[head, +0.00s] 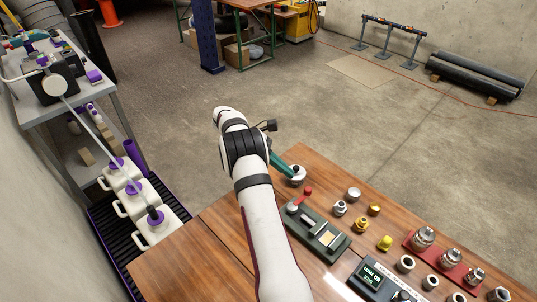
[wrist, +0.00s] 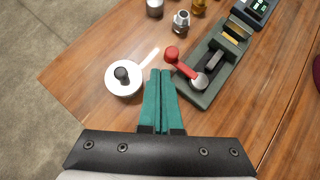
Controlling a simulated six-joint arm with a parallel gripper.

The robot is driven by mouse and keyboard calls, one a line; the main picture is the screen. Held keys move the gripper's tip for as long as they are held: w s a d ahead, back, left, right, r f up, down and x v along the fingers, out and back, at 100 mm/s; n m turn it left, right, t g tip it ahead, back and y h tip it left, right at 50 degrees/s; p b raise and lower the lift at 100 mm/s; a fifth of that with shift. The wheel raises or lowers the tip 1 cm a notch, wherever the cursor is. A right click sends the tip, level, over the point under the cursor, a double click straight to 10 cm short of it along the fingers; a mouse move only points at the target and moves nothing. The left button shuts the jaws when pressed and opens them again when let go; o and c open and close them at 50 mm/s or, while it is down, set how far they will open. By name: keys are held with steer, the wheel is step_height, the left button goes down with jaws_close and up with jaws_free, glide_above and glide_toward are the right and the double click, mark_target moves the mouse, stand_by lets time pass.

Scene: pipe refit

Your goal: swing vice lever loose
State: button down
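The vice (head: 318,232) is a dark green block on the wooden table, with a metal part in its jaws. It also shows in the wrist view (wrist: 198,94). Its lever (wrist: 184,65) is red with a round knob (wrist: 172,53) at its far end. It runs from a silver pivot on the near end of the vice, angled up-left in the wrist view. My gripper (wrist: 160,72) has teal fingers lying side by side, shut and empty. The fingertips are just left of the lever, apart from it as far as I can tell. In the head view, my gripper (head: 296,174) is beyond the vice.
A white round roll (wrist: 124,78) with a black knob and a loose strip lies left of my fingers. Silver and brass fittings (head: 361,224) stand right of the vice. A display box (head: 371,274) and a red rack (head: 440,256) are further right.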

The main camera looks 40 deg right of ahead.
steer(key=v, duration=1)
steer(key=shift+a, duration=0.15)
steer(key=shift+w+r, duration=0.1)
steer(key=shift+r, duration=0.05)
steer(key=s+a+r+m+t+y, duration=0.1)
steer(key=s+a+r+m+t, duration=0.15)
steer(key=a+r, duration=0.45)
steer(key=s+a+r+m+t+y, duration=0.15)
steer(key=s+a+r, duration=0.3)
steer(key=a, duration=0.45)
steer(key=s+a+f+m+t+y, duration=0.1)
steer(key=s+a+m, duration=0.3)
steer(key=s+a, duration=0.4)
steer(key=s+a+f+m+t+y, duration=0.2)
steer(key=s+a+f+m+y, duration=0.1)
steer(key=s+a, duration=0.6)
steer(key=s+f+m, duration=0.1)
steer(key=s, duration=0.2)
steer(key=shift+s+a+m, duration=0.25)
steer(key=shift+s+m, duration=0.05)
steer(key=shift+y, duration=0.25)
